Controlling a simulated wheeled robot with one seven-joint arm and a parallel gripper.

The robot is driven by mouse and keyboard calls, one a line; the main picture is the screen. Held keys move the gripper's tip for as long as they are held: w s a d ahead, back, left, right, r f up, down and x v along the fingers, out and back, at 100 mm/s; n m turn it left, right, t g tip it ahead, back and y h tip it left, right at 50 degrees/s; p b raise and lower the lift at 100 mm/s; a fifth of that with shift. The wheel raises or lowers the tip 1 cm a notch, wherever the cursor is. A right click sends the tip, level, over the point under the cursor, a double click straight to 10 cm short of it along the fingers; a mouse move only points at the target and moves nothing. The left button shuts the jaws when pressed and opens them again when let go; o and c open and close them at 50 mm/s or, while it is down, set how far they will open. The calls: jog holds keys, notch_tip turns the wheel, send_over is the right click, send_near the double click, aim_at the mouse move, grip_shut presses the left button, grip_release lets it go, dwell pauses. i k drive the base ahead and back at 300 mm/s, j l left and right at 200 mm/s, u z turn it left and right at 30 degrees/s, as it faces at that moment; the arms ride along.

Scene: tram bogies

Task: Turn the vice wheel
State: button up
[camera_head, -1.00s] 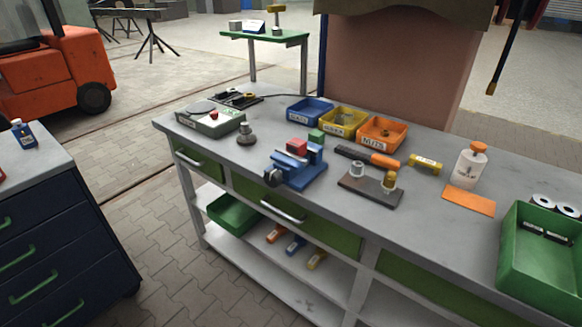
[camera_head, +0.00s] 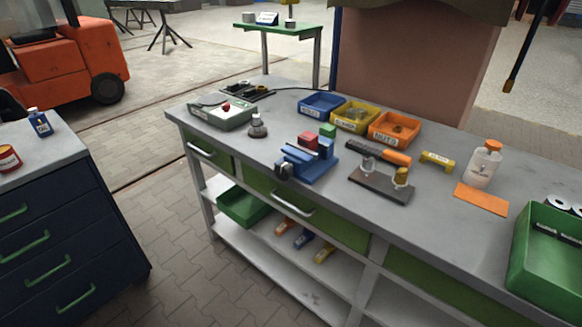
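The blue vice (camera_head: 308,163) stands on the grey workbench (camera_head: 240,158), near its front edge. A red block (camera_head: 308,141) and a green block (camera_head: 328,131) show at its top and back. The dark round part at its front end, which looks like the vice wheel (camera_head: 284,171), faces the bench's front edge. It is small here, and its turn angle cannot be told. My gripper is not in view, and nothing of mine touches the vice.
Right of the vice are a dark plate with two fittings (camera_head: 381,186), an orange-handled tool (camera_head: 395,157) and a white bottle (camera_head: 483,165). Blue (camera_head: 321,105), yellow (camera_head: 355,118) and orange (camera_head: 394,130) bins stand behind. A dark drawer cabinet (camera_head: 70,230) stands left, with paved floor between.

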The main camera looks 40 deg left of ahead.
aim_at(283, 171)
jog(key=j+u, duration=0.1)
jog(key=j, duration=0.45)
jog(key=j+u, duration=0.1)
jog(key=j, duration=0.4)
jog(key=i+j, duration=0.15)
jog(key=j, duration=0.4)
jog(key=j+u, duration=0.15)
jog(key=j, duration=0.35)
jog(key=i+j+u, duration=0.1)
jog(key=j, duration=0.45)
jog(key=i+j+u, duration=0.1)
jog(key=j, duration=0.4)
jog(key=i, duration=0.05)
